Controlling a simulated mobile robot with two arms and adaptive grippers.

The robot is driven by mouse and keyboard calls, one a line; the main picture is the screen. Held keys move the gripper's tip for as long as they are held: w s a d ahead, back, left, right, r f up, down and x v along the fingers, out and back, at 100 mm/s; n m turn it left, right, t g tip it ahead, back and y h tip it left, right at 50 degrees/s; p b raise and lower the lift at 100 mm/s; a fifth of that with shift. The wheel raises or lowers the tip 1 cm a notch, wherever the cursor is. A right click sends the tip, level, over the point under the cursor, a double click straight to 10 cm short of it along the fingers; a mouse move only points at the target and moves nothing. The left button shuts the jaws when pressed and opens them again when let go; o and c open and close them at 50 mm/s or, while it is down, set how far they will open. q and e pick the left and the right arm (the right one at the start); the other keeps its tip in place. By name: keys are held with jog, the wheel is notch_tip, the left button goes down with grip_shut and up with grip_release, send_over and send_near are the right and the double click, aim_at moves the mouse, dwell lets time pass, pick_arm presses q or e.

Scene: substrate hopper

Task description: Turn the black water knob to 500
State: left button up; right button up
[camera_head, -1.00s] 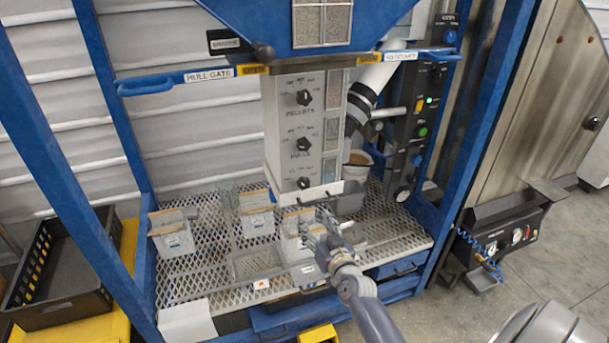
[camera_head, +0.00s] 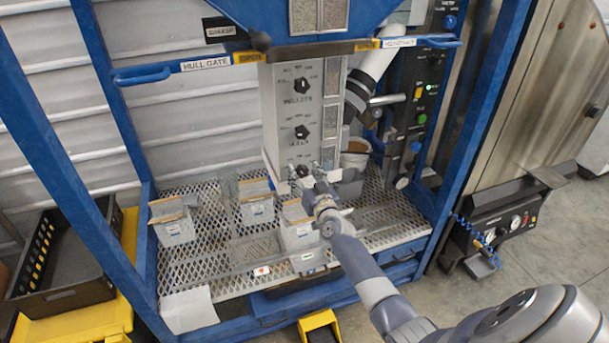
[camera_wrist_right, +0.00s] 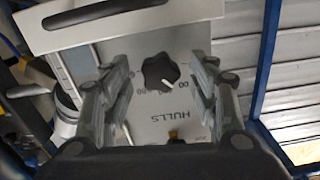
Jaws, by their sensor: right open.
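In the right wrist view that gripper (camera_wrist_right: 160,88) is open, with one finger pair on each side of the knob and a gap at both sides. Whether the fingertips reach around it in depth, I cannot tell. The knob's white pointer mark slants to the lower right there. The printed numbers around it are only partly readable. My left gripper is not in view.
Several bins, such as the left one (camera_head: 173,230), stand on the mesh table (camera_head: 206,264) below. A blue frame post (camera_head: 482,110) stands to the right.

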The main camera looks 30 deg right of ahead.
jog(key=shift+w, duration=0.1)
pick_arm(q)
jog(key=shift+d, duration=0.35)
pick_arm(e)
jog(key=c, duration=1.1)
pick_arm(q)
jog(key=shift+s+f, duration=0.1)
pick_arm(e)
jog(key=shift+o, duration=0.2)
jog(key=shift+m, duration=0.3)
jog(key=m, duration=0.2)
jog(key=shift+m+b, duration=0.3)
jog(key=shift+b, duration=0.1)
jog(key=m+b, duration=0.1)
jog(key=m, duration=0.3)
jog(key=shift+f+m, duration=0.1)
jog(key=shift+m, duration=0.2)
jog(key=m, duration=0.4)
jog(key=shift+d+b, duration=0.1)
jog(key=shift+b, duration=0.25)
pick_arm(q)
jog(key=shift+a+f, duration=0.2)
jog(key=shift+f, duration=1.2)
pick_arm(e)
jog(key=shift+f+m, duration=0.1)
jog(key=shift+m, duration=1.9)
